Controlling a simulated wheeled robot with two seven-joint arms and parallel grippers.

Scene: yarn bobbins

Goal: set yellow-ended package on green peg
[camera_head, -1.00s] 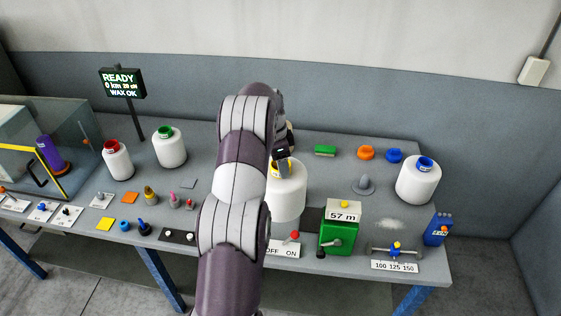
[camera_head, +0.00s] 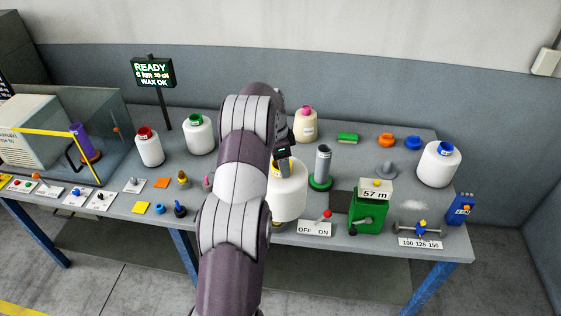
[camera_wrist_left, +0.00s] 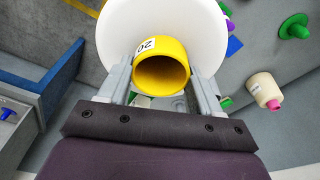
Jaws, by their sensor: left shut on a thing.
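The yellow-ended package (camera_head: 292,191) is a white bobbin with a yellow tube end, partly hidden behind my left arm in the head view. My left gripper (camera_head: 283,155) is shut on it from above. In the left wrist view the yellow end (camera_wrist_left: 162,72) sits between the two fingers, with the white body (camera_wrist_left: 190,25) beyond. The green peg (camera_head: 322,165) is a grey upright post on a round green base, just right of the package and empty. I cannot tell whether the package bottom touches the table. My right gripper is not in view.
A cream cone with a pink tip (camera_head: 305,127) stands behind the peg. A green box with a 57 m sign (camera_head: 367,212) and an OFF/ON switch plate (camera_head: 314,228) are in front. White packages with green (camera_head: 199,135), red (camera_head: 149,148) and blue (camera_head: 438,165) ends stand around.

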